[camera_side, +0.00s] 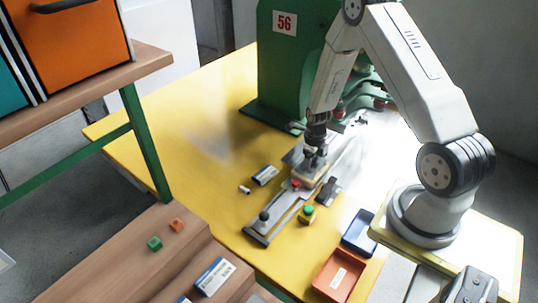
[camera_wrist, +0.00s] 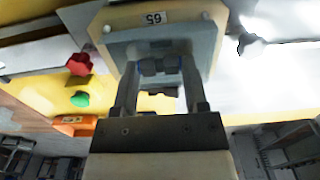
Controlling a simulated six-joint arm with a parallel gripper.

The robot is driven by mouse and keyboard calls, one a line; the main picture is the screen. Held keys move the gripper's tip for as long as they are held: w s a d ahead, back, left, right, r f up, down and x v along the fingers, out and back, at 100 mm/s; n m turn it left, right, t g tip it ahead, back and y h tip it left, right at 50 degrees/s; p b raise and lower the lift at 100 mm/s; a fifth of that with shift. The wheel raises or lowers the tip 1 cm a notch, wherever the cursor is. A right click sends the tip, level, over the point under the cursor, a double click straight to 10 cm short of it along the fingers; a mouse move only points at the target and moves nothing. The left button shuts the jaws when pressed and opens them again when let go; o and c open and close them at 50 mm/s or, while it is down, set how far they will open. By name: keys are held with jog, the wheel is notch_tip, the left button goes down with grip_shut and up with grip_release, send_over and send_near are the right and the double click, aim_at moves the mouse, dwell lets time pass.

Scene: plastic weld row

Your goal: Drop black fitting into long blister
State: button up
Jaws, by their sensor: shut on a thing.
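My gripper (camera_side: 314,154) points down over the pale block on the sliding fixture (camera_side: 262,228) in front of the green machine. In the wrist view its two fingers (camera_wrist: 160,80) are shut on a small dark piece, the black fitting (camera_wrist: 159,65). The fitting is mostly hidden by the gripper in the side view. Behind it in the wrist view is a grey-blue recessed nest (camera_wrist: 205,42) in a cream block with a number label. I cannot make out the long blister for certain, nor whether the fitting touches the nest.
A red knob (camera_side: 295,184) and a green button on a yellow base (camera_side: 308,213) are close by. A dark box (camera_side: 265,175) lies left of the fixture. A blue tray (camera_side: 346,245) and an orange tray (camera_side: 318,284) stand at front right. The yellow table is clear at left.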

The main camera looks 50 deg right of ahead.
dwell(0.3)
jog(key=o, duration=1.3)
jog(key=c, duration=0.4)
jog(key=shift+r, duration=3.45)
